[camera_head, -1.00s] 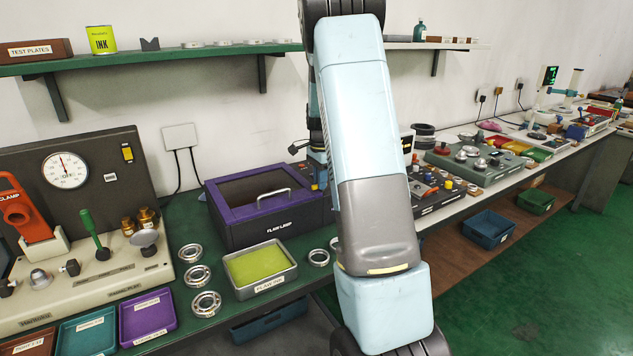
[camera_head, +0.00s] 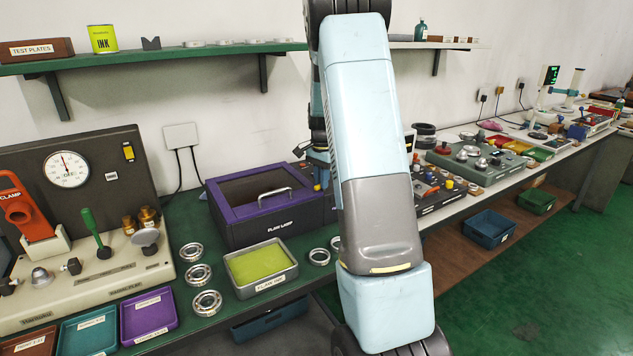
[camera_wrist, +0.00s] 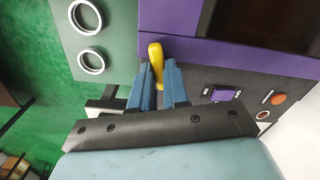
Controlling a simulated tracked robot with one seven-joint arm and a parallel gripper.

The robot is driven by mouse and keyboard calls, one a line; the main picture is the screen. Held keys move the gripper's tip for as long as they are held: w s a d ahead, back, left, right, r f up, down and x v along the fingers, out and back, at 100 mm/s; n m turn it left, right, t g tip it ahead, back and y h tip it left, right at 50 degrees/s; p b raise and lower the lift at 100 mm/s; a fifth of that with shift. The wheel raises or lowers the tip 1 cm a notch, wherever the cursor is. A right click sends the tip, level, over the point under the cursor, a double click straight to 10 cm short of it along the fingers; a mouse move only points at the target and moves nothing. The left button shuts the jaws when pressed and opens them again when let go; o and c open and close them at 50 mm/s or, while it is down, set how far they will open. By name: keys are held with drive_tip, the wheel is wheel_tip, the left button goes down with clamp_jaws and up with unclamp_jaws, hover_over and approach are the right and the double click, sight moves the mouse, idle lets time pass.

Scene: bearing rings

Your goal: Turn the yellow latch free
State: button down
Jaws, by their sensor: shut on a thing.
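The yellow latch (camera_wrist: 156,60) shows in the wrist view at the corner of the purple-lidded flaw lamp box (camera_wrist: 180,28). My gripper (camera_wrist: 158,78) has its two blue fingers on either side of the latch and is shut on it. The latch's lower part is partly hidden between the fingers. In the head view the flaw lamp box (camera_head: 262,226) stands on the green bench, its windowed lid down. My gripper is at its right end there, mostly hidden by my arm.
A purple switch (camera_wrist: 223,94) and an orange button (camera_wrist: 278,99) sit on the box's dark panel. A tray with a yellow-green pad (camera_head: 262,283) and several bearing rings (camera_head: 199,274) lie in front of the box. A shelf (camera_head: 180,58) runs above.

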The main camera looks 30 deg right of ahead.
drive_tip(key=n, duration=0.3)
drive_tip(key=shift+s+d+r+n, duration=0.1)
drive_tip(key=shift+d+n, duration=0.15)
drive_tip(key=shift+n, duration=0.15)
drive_tip(key=n, duration=0.3)
drive_tip(key=shift+s+d+n, duration=0.1)
drive_tip(key=shift+n, duration=0.2)
drive_tip(key=n, duration=0.3)
drive_tip(key=shift+d+n, duration=0.1)
drive_tip(key=shift+n, duration=2.1)
drive_tip(key=c, duration=1.1)
unclamp_jaws()
